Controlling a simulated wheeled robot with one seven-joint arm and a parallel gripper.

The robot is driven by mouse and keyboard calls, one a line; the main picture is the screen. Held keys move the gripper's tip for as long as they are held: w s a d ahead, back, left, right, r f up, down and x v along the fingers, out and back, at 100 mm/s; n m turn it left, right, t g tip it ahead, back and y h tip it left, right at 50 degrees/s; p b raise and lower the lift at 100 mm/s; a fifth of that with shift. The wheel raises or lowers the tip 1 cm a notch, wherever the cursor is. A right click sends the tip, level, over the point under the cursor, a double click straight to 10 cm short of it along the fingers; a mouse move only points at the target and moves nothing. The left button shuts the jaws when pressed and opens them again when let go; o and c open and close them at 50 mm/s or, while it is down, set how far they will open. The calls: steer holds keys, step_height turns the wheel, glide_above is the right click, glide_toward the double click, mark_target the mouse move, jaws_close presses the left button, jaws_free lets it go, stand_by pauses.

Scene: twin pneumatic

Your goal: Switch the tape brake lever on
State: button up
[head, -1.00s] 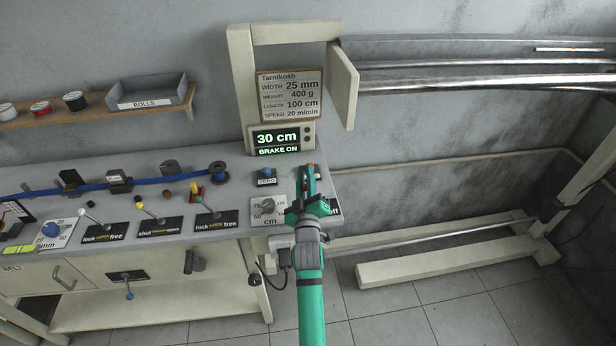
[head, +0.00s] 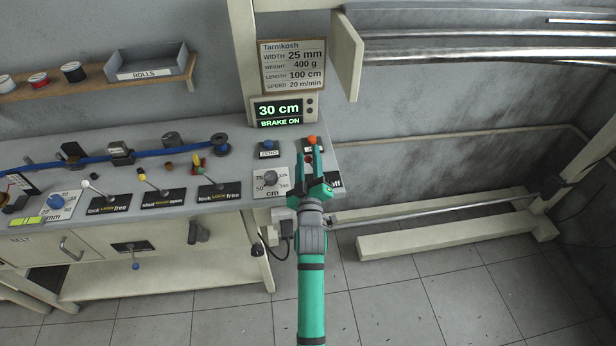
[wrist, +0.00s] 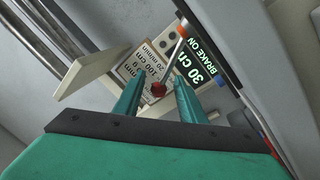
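A lever with a dark red ball knob (wrist: 158,90) and a thin metal rod shows in the wrist view, between my fingers. In the head view my gripper largely covers it at the right end of the bench; only part of a label ending in "off" (head: 335,182) shows beside my gripper. My gripper (head: 311,151) is open; in the wrist view its two teal fingers (wrist: 157,82) stand apart on either side of the red knob. I cannot tell whether either finger touches it. The display (head: 281,111) reads "30 cm" and "BRAKE ON".
An orange knob (head: 312,140) lies just beyond my fingertips. A blue ZERO button (head: 268,146) and a cm dial (head: 270,179) are close on the left. Several other levers stand farther left, near a blue tape (head: 70,162). A cream post and panel (head: 347,55) rise behind.

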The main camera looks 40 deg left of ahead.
steer(key=shift+v, duration=2.85)
steer(key=shift+s+d, duration=0.45)
steer(key=shift+s, duration=0.05)
steer(key=shift+s+d, duration=0.1)
steer(key=shift+s, duration=0.15)
steer(key=shift+w, duration=0.1)
